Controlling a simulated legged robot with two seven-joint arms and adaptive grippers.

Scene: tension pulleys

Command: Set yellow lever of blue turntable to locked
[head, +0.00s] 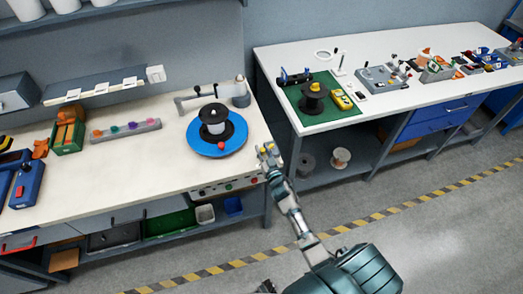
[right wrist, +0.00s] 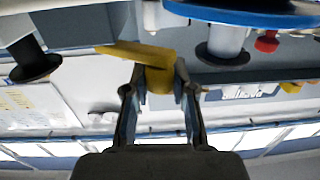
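The blue turntable (head: 203,149) lies on the left workbench near its right end, with a black spool (head: 216,118) on it. In the right wrist view the turntable's blue disc (right wrist: 250,14) is at the top right. My right gripper (head: 268,153) is at the bench's front right corner, beside the turntable. In the right wrist view the yellow lever (right wrist: 150,55) has its hub between the two fingertips (right wrist: 160,82), which appear to press on it. Its arm points left. The lever is mostly hidden by the gripper in the head view. My left gripper is out of view.
A red knob (head: 221,174) sits by the turntable's front edge. A grey arm fixture (head: 213,94) stands behind it. A strip of coloured knobs (head: 125,130) lies to the left. A second table (head: 430,65) stands right, with clear floor (head: 425,235) in front.

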